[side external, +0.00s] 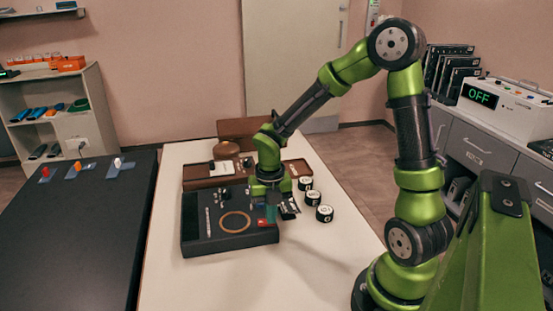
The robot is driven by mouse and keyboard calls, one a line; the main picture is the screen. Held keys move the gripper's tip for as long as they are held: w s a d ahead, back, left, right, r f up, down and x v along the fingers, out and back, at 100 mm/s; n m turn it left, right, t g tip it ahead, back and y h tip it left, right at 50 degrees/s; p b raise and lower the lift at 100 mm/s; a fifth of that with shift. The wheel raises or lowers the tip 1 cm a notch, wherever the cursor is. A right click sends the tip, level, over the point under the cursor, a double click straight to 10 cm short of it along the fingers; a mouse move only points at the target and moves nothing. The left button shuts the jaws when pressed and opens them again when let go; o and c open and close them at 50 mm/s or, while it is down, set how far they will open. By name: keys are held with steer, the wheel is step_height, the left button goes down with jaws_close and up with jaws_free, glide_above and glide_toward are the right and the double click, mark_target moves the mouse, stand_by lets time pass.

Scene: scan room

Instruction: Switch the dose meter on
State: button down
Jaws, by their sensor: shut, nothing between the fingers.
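A white box with a lit green display reading OFF (480,95) stands on the grey counter at the right. It looks like the dose meter, though I cannot read a name on it. Small coloured knobs or buttons show on its top. My gripper (275,208) points down over the right end of a dark tray on the white table, far from the box. Its fingers are small and partly hidden in this view. They look shut, with nothing held.
The dark tray (190,240) holds a tan ring and small items. Several round black-and-white pieces (325,213) stand to its right, and a brown case (197,184) lies behind it. A black table (80,250) with small levers is at left. The white table's front is clear.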

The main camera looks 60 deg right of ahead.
mark_target(261, 221)
steer(key=shift+f, duration=0.1)
steer(key=shift+w+a+r, duration=0.2)
steer(key=shift+w+a, duration=0.35)
steer(key=shift+a, duration=0.05)
step_height(261, 221, up, 14)
stand_by(0.6)
steer(key=shift+w+a, duration=0.1)
steer(key=shift+w, duration=0.4)
